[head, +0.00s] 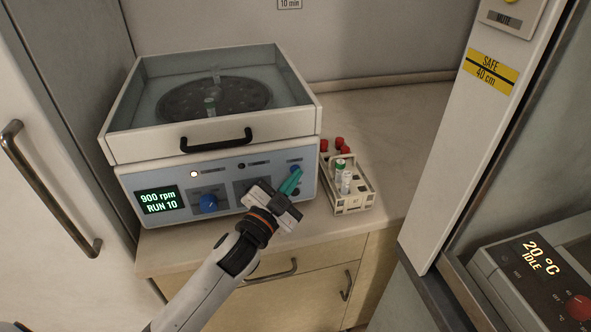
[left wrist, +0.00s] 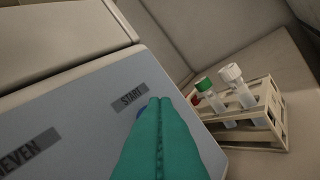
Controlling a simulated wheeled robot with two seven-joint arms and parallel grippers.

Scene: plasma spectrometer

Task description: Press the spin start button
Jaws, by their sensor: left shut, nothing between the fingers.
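The spin machine (head: 222,150) stands on the counter with its lid down; a rotor with a tube shows through the clear top. Its display (head: 159,201) reads "900 rpm RUN 10". The blue start button (head: 295,169) is at the right end of the front panel. In the left wrist view the start button (left wrist: 140,111) is mostly hidden behind my fingers, just below the START label (left wrist: 129,96). My left gripper (head: 291,181) is shut and empty, its teal fingertips at the button; I cannot tell if they touch it. My right gripper is not in view.
A tube rack (head: 352,206) with white- and green-capped tubes stands right of the machine, close to my left gripper. Red caps (head: 340,143) lie behind it. A device reading "20 °C IDLE" (head: 539,257) is at right.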

